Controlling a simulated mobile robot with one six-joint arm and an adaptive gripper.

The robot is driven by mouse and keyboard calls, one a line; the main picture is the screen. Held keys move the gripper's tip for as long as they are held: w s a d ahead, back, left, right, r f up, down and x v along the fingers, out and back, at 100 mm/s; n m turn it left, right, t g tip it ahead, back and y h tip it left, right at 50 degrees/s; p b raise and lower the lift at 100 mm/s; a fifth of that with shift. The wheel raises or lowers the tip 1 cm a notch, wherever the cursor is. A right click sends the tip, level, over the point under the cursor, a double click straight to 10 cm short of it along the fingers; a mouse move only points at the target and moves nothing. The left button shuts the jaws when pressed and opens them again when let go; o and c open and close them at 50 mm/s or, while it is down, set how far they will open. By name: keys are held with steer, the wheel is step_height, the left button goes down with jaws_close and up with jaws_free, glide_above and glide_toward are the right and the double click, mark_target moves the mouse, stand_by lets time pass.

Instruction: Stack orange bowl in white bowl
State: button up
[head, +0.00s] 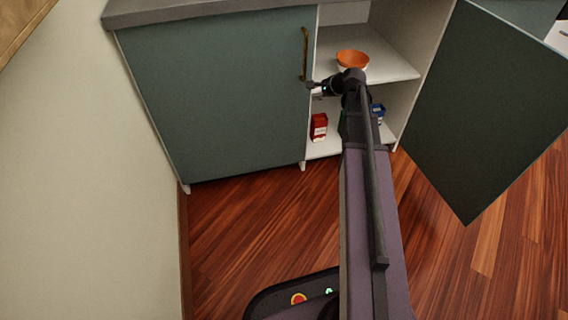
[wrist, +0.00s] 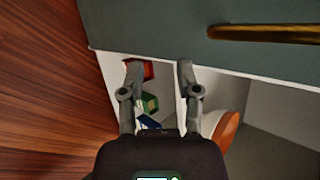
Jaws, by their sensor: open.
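The orange bowl (head: 352,58) is on the upper shelf of the open cabinet, and its rim faces up. The white bowl (head: 343,67) shows as a pale band just under it, and the orange bowl appears to sit in it. Both show at the right of the wrist view, the orange bowl (wrist: 229,132) beside the white bowl (wrist: 211,121). My gripper (wrist: 158,68) is open and empty, apart from both bowls. In the head view my gripper (head: 314,90) is in front of the cabinet, left of and lower than the bowls. My arm hides part of the shelf edge.
The left cabinet door (head: 220,95) is shut, with a brass handle (head: 304,54) close to my gripper. The right door (head: 490,110) stands open. A red box (head: 319,126) and a blue box (head: 378,113) are on the lower shelf. A green box (wrist: 149,103) is beside them.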

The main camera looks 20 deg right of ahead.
steer(key=s+a+f+n+g+h, duration=0.2)
steer(key=s+a+f+n+g, duration=0.1)
steer(key=s+a+n, duration=0.5)
steer(key=s+a+f+n+g+h, duration=0.2)
steer(key=s+a+n+g, duration=0.3)
steer(key=s+a+n, duration=0.4)
steer(key=s+a+f, duration=0.1)
steer(key=s, duration=0.5)
steer(key=shift+a+f+n+g, duration=0.2)
steer(key=shift+a+n+g, duration=0.1)
steer(key=shift+g, duration=0.1)
step_height(320, 180, up, 40)
steer(key=p, duration=3.9)
steer(key=shift+f+p, duration=0.2)
steer(key=shift+p, duration=0.15)
